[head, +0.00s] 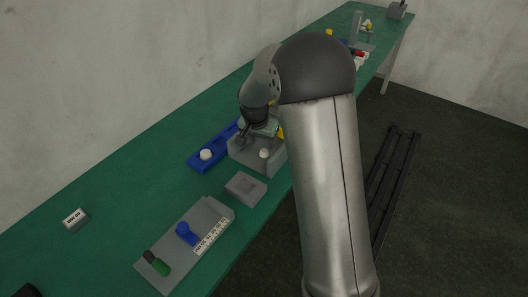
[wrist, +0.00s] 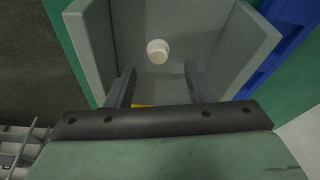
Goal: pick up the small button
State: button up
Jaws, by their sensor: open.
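A small white round button (wrist: 158,51) lies in a grey open-topped bin (wrist: 92,45), in the upper middle of the wrist view. It also shows in the head view (head: 264,153), near the front of the bin (head: 277,166). My gripper (wrist: 158,72) is open, with its two fingers apart and nothing between them. Its fingers reach in over the bin and point toward the button, which lies beyond the tips and between their lines. In the head view my arm hides part of the bin, and the fingertips are hard to make out.
A blue tray (head: 198,163) with a white round piece (head: 206,154) stands left of the bin. A grey block (head: 246,188) and a grey board (head: 208,211) with blue and green-black pieces lie nearer. A small labelled box (head: 76,220) sits left. Green table (head: 130,185) between is clear.

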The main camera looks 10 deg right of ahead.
aim_at(264, 150)
jog(key=x, duration=0.4)
jog(key=shift+d+f+p, duration=0.15)
jog(key=shift+f+p, duration=0.15)
jog(key=shift+p, duration=0.1)
jog(key=c, duration=0.9)
jog(key=shift+c, duration=0.2)
